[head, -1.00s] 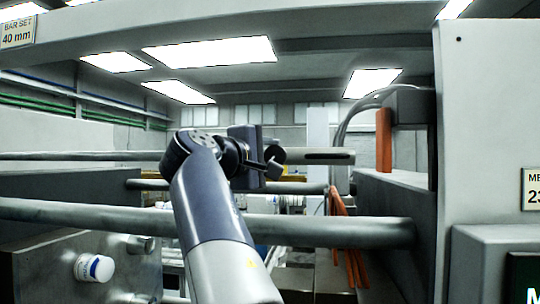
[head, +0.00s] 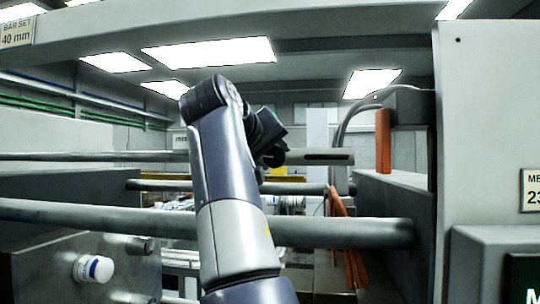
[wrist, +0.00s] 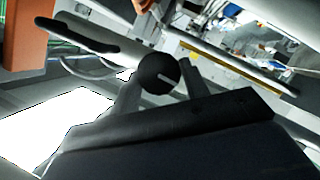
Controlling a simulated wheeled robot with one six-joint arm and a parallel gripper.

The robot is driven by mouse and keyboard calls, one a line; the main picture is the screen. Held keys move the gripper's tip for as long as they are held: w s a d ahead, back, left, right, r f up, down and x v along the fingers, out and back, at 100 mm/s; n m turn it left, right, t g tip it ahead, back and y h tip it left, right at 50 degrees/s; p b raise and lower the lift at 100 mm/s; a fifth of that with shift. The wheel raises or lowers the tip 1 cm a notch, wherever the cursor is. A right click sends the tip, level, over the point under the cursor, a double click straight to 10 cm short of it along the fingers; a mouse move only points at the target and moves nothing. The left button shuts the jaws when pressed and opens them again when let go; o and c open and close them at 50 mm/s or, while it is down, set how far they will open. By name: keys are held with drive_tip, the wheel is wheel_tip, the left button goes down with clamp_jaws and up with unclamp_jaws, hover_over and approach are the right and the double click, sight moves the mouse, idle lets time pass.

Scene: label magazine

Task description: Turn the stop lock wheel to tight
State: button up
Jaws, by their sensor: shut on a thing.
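The stop lock wheel (wrist: 157,73) is a small black round knob with a pale line on its face, in the middle of the wrist view. My gripper (wrist: 160,80) has one finger on each side of it and is shut on it. In the head view my gripper (head: 280,150) is tilted, at the slotted grey bar (head: 325,157). In that view the wheel cannot be told apart from the dark gripper. No tight mark is readable. The slotted bar (wrist: 75,35) also shows at the upper left of the wrist view.
A grey machine column (head: 485,110) stands at the right. An orange upright piece (head: 383,140) and orange strips (head: 345,235) are near the bar's right end. A white knob (head: 94,268) is at lower left.

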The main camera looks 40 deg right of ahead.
drive_tip(key=m+t+y, duration=0.1)
drive_tip(key=m+y, duration=0.1)
drive_tip(key=m, duration=0.1)
drive_tip(key=shift+s+d+m, duration=0.1)
drive_tip(key=shift+d+m, duration=0.05)
drive_tip(key=shift+m, duration=0.15)
idle(0.6)
drive_tip(key=o, duration=1)
